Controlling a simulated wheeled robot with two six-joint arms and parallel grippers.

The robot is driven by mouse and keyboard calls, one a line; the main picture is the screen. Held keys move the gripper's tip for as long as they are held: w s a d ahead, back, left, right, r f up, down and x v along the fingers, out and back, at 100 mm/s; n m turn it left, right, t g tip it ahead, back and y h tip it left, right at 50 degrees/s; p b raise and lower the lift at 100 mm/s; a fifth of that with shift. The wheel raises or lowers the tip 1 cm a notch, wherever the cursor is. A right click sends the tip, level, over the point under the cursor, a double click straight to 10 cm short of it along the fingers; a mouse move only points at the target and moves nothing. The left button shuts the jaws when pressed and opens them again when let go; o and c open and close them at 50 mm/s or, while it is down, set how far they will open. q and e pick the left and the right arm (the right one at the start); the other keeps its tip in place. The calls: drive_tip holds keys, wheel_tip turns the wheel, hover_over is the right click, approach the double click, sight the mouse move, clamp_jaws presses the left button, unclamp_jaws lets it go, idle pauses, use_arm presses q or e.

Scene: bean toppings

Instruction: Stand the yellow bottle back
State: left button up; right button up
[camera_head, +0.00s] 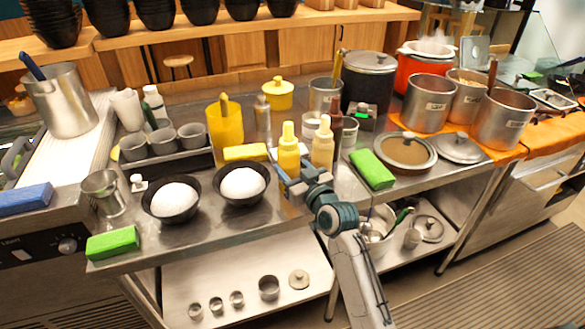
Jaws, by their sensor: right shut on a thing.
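The yellow bottle (289,152) stands upright on the steel counter, its lower part hidden by my right gripper. My right gripper (285,176) reaches in from the front and is shut on the yellow bottle low on its body. Whether the bottle's base touches the counter is hidden. A paler cream-yellow bottle (322,146) stands upright just right of it, close beside it. My left gripper is not in view.
Two dark bowls of white contents, the nearer to the bottle (241,183), stand to the left. Behind are a yellow sponge (245,152) and a yellow jug (226,128).

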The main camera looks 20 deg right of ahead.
sight(294, 171)
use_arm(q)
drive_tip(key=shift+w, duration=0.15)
use_arm(e)
drive_tip(key=o, duration=0.8)
drive_tip(key=shift+f, duration=0.1)
drive_tip(key=shift+s, duration=0.2)
drive_tip(key=shift+v, duration=1.7)
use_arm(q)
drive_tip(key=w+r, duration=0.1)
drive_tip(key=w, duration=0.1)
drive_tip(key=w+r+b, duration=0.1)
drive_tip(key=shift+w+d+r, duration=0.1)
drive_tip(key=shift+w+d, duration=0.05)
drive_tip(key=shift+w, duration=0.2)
use_arm(e)
drive_tip(key=v, duration=0.8)
drive_tip(key=shift+s, duration=0.15)
